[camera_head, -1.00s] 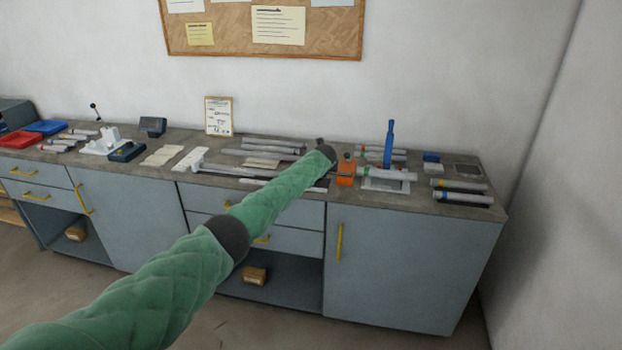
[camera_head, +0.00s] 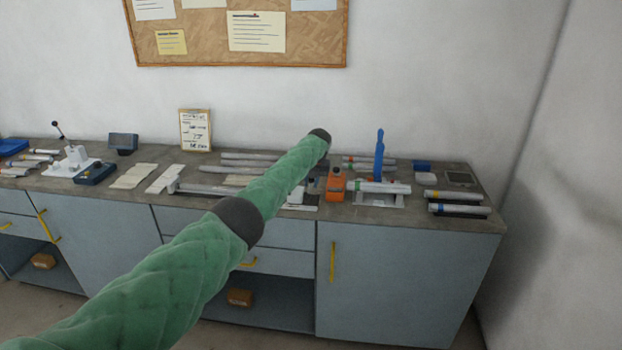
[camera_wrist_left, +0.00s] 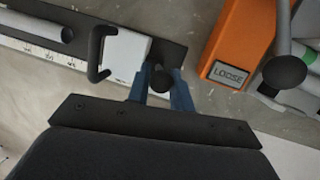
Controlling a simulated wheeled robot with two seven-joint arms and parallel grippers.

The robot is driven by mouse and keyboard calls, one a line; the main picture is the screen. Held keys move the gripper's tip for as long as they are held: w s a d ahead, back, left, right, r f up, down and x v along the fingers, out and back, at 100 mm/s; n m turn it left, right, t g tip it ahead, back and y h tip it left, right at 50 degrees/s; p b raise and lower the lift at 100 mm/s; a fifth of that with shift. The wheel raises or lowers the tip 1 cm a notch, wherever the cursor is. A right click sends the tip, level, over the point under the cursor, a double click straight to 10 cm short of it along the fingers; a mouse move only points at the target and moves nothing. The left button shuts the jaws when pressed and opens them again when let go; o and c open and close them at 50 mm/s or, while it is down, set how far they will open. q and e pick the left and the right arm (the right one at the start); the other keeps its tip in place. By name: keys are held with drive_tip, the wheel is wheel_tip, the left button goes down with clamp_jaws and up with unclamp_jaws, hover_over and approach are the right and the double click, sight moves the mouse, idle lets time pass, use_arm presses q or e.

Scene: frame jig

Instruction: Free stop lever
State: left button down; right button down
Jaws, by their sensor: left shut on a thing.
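My left gripper (camera_wrist_left: 162,90) shows in the left wrist view, its two blue fingers on either side of a dark round knob, which looks like the stop lever (camera_wrist_left: 163,78). It is shut on this knob. Just behind it is the white stop block (camera_wrist_left: 126,55) with a black bracket-shaped handle (camera_wrist_left: 98,52), beside a ruler strip (camera_wrist_left: 45,53). In the head view my green left arm reaches over the bench and its gripper is mostly hidden. The lever's shaft is hidden too. My right gripper is in neither view.
Right of the gripper stands an orange block (camera_wrist_left: 240,40) marked LOOSE, near a grey lever with a black knob (camera_wrist_left: 285,72). The orange block also shows in the head view (camera_head: 335,185). Farther right are a blue upright handle (camera_head: 379,155) and several tubes (camera_head: 458,196).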

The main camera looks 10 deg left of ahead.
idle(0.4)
use_arm(q)
drive_tip(key=c, duration=1.6)
unclamp_jaws()
drive_tip(key=shift+w, duration=0.1)
drive_tip(key=shift+o, duration=0.5)
drive_tip(key=shift+d, duration=0.1)
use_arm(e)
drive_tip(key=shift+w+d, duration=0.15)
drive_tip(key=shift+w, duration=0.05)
